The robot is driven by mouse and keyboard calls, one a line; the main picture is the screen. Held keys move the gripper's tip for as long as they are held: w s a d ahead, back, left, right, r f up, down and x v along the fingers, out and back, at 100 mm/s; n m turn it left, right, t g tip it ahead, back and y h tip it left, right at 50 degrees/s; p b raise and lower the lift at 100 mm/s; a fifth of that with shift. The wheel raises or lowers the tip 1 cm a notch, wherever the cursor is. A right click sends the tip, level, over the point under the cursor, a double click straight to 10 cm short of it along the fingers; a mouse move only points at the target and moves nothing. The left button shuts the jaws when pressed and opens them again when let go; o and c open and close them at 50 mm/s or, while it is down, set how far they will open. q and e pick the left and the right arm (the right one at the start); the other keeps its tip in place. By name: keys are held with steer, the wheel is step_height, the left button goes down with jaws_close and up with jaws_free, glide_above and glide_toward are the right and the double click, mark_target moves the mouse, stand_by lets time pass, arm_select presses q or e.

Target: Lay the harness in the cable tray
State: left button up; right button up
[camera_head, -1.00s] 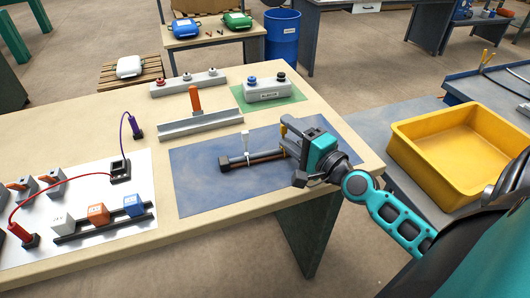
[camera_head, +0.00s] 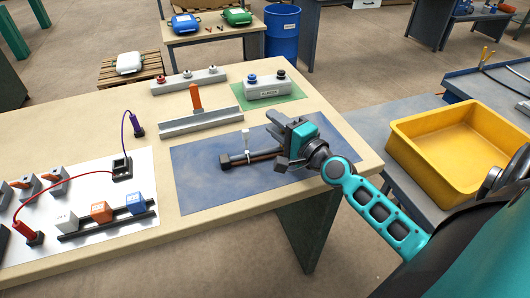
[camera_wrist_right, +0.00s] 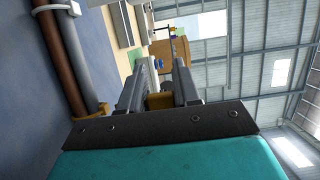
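The harness (camera_head: 238,163) lies on the blue mat, with a dark block at its left end and a white upright tab (camera_head: 246,140). Its brown and grey cables (camera_wrist_right: 66,60) pass at the upper left of the right wrist view. My right gripper (camera_head: 272,124) is over the harness's right end. In the right wrist view its fingers (camera_wrist_right: 160,80) stand close together, with a yellow piece (camera_wrist_right: 160,101) filling the gap; it looks like the harness's yellow tab. My left gripper is out of view.
A grey button box (camera_head: 267,91) on a green mat and another box with knobs (camera_head: 188,81) stand behind. A white panel (camera_head: 100,180) with plugs and blocks is at left. A yellow bin (camera_head: 455,150) is at right. The mat's left part (camera_head: 200,190) is clear.

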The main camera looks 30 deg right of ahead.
jaws_close()
steer(key=shift+r, duration=0.1)
stand_by(0.4)
step_height(320, 180, up, 20)
steer(key=p, duration=0.2)
stand_by(0.4)
steer(key=shift+c, duration=0.5)
jaws_free()
jaws_close()
